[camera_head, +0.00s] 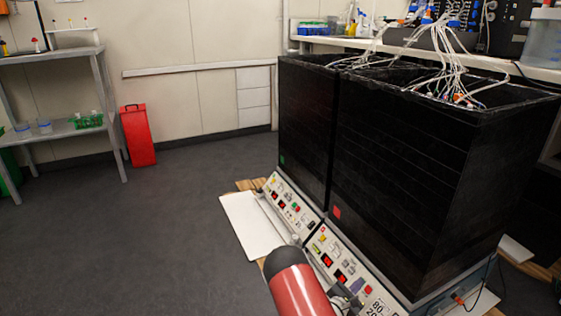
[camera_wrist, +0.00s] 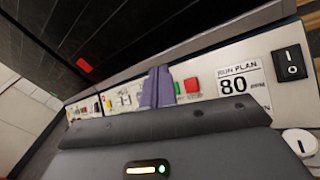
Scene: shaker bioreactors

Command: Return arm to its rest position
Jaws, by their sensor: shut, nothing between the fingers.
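My gripper (camera_wrist: 158,88) shows in the wrist view as two grey-purple fingers close together, shut with nothing between them. It is in front of the control panel (camera_wrist: 205,88) of a shaker bioreactor, near a red button (camera_wrist: 191,85) and the "RUN PLAN 80" label (camera_wrist: 238,82). I cannot tell whether the fingertips touch the panel. In the head view my red arm (camera_head: 298,290) reaches in from the bottom edge toward the near shaker's panel (camera_head: 338,262); the gripper is mostly hidden or hard to make out there.
Two tall black shaker enclosures (camera_head: 420,160) stand close beside the arm, with white cables (camera_head: 440,45) on top. A black power switch (camera_wrist: 291,64) and a white knob (camera_wrist: 299,141) are at the right in the wrist view. A metal shelf (camera_head: 50,56) stands far left; the floor (camera_head: 170,220) between is clear.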

